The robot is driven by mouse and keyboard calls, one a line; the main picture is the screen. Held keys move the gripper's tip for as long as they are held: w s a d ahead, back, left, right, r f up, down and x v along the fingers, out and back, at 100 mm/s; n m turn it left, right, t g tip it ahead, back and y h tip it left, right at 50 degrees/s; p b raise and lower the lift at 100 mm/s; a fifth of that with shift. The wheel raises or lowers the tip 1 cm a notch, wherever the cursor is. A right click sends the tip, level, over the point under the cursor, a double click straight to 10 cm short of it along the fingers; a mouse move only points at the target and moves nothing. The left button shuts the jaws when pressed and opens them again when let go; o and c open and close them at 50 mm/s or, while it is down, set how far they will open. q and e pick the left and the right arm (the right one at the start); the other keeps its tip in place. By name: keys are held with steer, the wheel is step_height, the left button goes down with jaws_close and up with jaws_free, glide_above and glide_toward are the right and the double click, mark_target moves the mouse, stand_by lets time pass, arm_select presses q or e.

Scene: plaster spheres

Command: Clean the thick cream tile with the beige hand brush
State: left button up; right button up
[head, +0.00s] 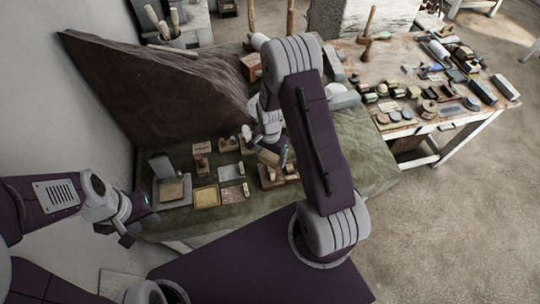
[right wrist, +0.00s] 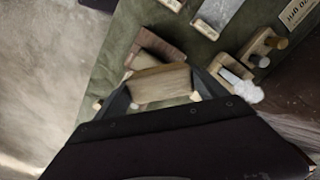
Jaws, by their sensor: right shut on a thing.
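A cream tile (head: 206,197) lies flat on the green-covered table in the head view, and another tan square (head: 172,190) lies to its left on a grey piece. I cannot tell for certain which is the thick one. My right gripper (head: 270,150) is above the table, right of the tiles. In the right wrist view its fingers (right wrist: 163,92) are shut on a pale wooden block-like piece, the beige hand brush (right wrist: 160,84); its bristles are not clear. My left gripper (head: 130,230) hangs at the table's left front edge, away from the tiles; its jaw opening is unclear.
Small wooden blocks and a grey plate (head: 231,172) lie close around the tiles. A large brown slab (head: 155,80) leans behind them. A darker wooden block (right wrist: 158,48) lies just beyond the brush. A tool-covered wooden table (head: 410,70) stands at right.

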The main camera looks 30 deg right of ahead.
steer(key=shift+w+a, duration=0.25)
steer(key=shift+w, duration=0.15)
steer(key=shift+w+a, duration=0.3)
steer(key=shift+w, duration=0.2)
steer(key=shift+s+d, duration=0.6)
steer(key=shift+s, duration=0.35)
steer(key=shift+s+d, duration=0.55)
steer(key=shift+s, duration=0.4)
steer(key=shift+w+a, duration=0.6)
steer(key=shift+w, duration=0.4)
steer(key=shift+w+a, duration=0.6)
steer(key=shift+w, duration=0.35)
